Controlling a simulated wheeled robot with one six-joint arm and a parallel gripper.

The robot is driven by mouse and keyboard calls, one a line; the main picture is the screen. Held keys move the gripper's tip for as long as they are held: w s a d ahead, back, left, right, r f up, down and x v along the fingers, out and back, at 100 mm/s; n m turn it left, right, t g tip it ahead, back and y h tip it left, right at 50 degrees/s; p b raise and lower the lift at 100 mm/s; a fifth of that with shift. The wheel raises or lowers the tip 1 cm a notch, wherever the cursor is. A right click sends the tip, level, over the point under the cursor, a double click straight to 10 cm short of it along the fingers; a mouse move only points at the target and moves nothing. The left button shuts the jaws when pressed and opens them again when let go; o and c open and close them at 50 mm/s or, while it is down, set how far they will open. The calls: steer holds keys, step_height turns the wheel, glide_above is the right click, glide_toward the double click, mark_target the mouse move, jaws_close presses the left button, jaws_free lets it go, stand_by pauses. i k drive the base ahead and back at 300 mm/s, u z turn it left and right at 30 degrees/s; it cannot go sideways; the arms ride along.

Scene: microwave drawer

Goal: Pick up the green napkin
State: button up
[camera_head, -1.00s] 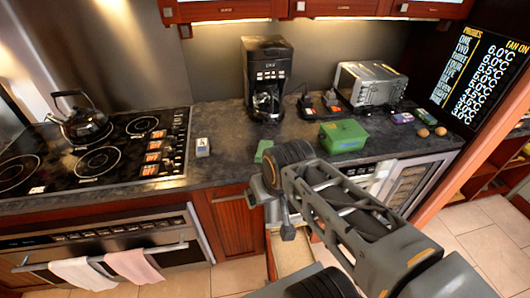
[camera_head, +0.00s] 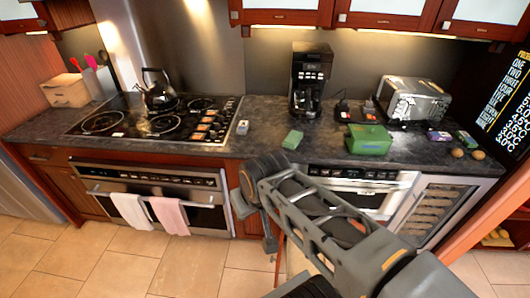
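My gripper (camera_head: 257,226) hangs low in front of the cabinets, below the counter edge, and is apart from the green item. Its fingers are small and partly hidden by my arm, so I cannot tell whether they are open or shut.
A black coffee maker (camera_head: 309,78) stands behind the green item, and a silver toaster (camera_head: 412,101) is at the right. A kettle (camera_head: 158,90) sits on the stove (camera_head: 150,122). A small white item (camera_head: 242,127) is left of the green item. Floor is clear at lower left.

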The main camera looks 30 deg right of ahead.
mark_target(293, 140)
steer(key=u, duration=0.5)
steer(key=k, duration=0.75)
steer(key=u, duration=0.75)
steer(key=i, duration=1.35)
steer(key=z, duration=0.85)
steer(key=i, duration=0.9)
steer(key=z, duration=1.4)
steer(key=i, duration=0.5)
steer(key=z, duration=0.5)
